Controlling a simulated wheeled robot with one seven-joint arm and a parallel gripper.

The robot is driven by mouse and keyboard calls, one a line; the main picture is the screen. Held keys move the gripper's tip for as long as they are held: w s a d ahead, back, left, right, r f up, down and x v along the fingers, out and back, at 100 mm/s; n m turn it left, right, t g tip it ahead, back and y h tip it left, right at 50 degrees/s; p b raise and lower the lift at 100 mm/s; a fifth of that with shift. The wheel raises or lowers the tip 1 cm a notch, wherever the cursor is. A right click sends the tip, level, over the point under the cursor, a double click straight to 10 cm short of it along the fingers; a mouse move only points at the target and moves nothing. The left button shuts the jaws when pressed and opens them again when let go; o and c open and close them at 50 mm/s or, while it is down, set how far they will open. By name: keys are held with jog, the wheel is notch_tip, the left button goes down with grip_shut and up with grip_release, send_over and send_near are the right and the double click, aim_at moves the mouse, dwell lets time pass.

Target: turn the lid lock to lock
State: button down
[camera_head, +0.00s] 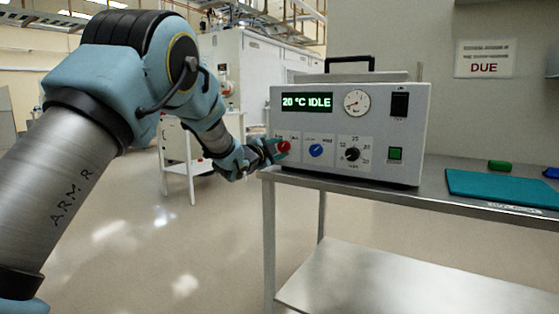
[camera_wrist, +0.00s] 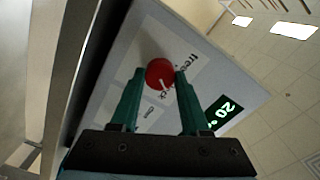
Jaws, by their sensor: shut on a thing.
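The lid lock is a red knob (camera_head: 283,147) at the left of the front panel of a grey box-shaped device (camera_head: 330,178) on a steel bench. My gripper (camera_head: 275,150) reaches the panel from the left. In the wrist view its two green fingers (camera_wrist: 157,84) are shut on the knob, one on each side. The display (camera_head: 307,102) reads "20 °C IDLE".
A blue knob (camera_head: 316,150) sits close to the right of the red one, then a black dial (camera_head: 352,154) and a green button (camera_head: 395,153). A gauge (camera_head: 356,103) and a black switch (camera_head: 399,104) are above. A teal mat (camera_head: 500,187) lies on the bench at right.

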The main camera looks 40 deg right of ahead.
jog(key=shift+f+m+b, duration=0.15)
jog(key=shift+m+b, duration=0.95)
jog(key=shift+m, duration=0.1)
jog(key=shift+c, duration=1.9)
grip_release()
jog(key=shift+a, duration=0.15)
jog(key=v, duration=1)
jog(key=shift+a, duration=0.25)
